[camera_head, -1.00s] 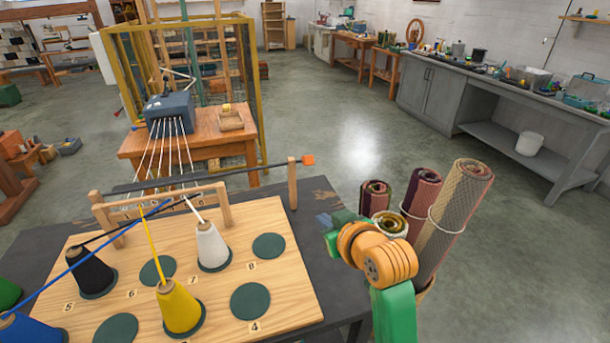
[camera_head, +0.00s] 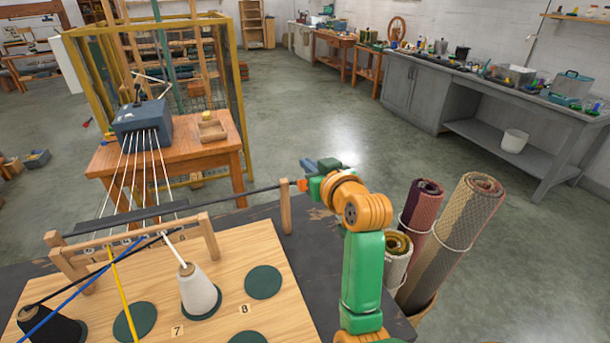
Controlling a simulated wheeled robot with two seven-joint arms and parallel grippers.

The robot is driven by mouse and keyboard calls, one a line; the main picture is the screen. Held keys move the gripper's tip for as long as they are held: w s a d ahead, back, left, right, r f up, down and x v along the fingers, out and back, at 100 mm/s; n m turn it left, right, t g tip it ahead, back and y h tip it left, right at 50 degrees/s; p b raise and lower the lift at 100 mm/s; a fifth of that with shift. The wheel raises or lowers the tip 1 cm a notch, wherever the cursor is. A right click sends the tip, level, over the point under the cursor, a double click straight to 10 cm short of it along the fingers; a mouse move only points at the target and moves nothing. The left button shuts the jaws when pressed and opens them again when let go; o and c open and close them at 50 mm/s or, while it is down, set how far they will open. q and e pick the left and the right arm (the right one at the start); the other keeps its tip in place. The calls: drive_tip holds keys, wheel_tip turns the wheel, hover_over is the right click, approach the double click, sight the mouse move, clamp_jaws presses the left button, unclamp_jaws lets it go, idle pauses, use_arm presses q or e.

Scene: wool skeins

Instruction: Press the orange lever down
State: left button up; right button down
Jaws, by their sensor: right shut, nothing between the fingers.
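The orange lever (camera_head: 302,186) is a small orange block at the right end of a long dark bar (camera_head: 245,193). The bar passes a wooden post (camera_head: 286,206) at the back of the table. My right gripper (camera_head: 311,164) is at the lever, its blue-grey fingers shut and empty, just above and behind the orange block. I cannot tell whether it touches the block. My green and orange right arm comes up from the bottom, right of the board. My left gripper is not in view.
A wooden board (camera_head: 245,240) holds a white cone (camera_head: 198,290), a black cone (camera_head: 45,325) and dark green round pads. Threads run through a wooden guide rail (camera_head: 140,240). Rolled rugs (camera_head: 455,235) stand right of my arm. A blue box (camera_head: 143,120) sits on a wooden table behind.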

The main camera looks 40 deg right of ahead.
sight(299, 183)
drive_tip(key=x, duration=0.3)
drive_tip(key=shift+w+r, duration=0.1)
drive_tip(key=shift+w, duration=0.2)
drive_tip(key=f, duration=0.1)
drive_tip(key=f+p, duration=0.1)
drive_tip(key=f, duration=0.1)
drive_tip(key=shift+s, duration=0.35)
drive_tip(key=shift+s+a+f, duration=0.15)
drive_tip(key=shift+s+f, duration=0.2)
drive_tip(key=shift+f, duration=0.05)
